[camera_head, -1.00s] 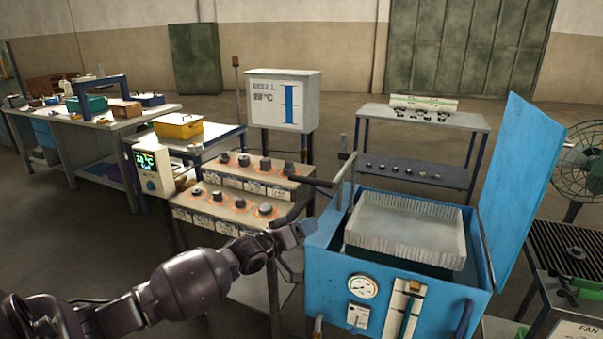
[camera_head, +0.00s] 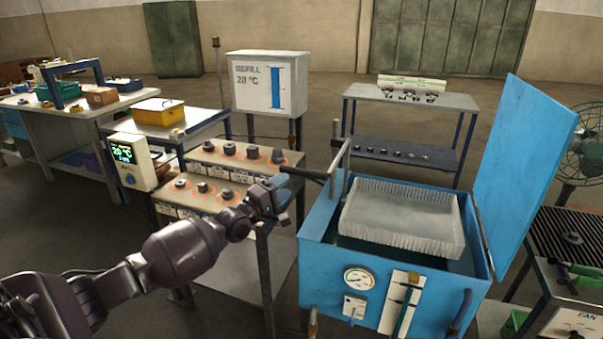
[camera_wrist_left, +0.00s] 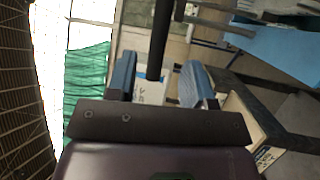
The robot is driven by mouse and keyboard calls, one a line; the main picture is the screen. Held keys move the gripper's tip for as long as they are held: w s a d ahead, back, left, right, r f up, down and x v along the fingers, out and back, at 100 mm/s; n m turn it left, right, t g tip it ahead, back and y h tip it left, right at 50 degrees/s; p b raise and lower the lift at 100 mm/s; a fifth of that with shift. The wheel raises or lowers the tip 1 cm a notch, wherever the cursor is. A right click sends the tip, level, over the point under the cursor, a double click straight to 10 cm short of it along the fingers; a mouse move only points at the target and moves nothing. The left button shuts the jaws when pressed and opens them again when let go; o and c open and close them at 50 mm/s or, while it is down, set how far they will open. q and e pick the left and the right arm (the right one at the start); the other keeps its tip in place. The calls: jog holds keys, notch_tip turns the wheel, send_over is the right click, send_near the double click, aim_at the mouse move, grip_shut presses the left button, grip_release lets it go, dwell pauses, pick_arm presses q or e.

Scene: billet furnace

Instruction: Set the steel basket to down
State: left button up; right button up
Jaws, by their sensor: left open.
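The steel basket (camera_head: 403,222) is a pale wire-walled tray at the mouth of the open blue tank (camera_head: 335,262). It sits high, with its walls above the tank's front rim. A post (camera_head: 336,150) stands beside it at the tank's left, and a black bar handle (camera_head: 306,173) reaches left from it. My left gripper (camera_head: 281,184) is at the free end of this handle. In the left wrist view the gripper (camera_wrist_left: 160,82) is open, with the black bar (camera_wrist_left: 160,40) between its blue fingers. Whether they touch it is unclear. My right gripper is out of view.
The blue lid (camera_head: 525,175) stands open at the tank's right. A bench with knobbed blocks (camera_head: 240,165) lies just behind my left arm. A grill and a fan (camera_head: 585,150) are at the right. Clear floor lies at the back.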

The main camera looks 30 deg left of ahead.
aim_at(302, 173)
pick_arm(q)
jog(key=shift+x, duration=3.95)
jog(key=shift+c, duration=0.2)
grip_shut()
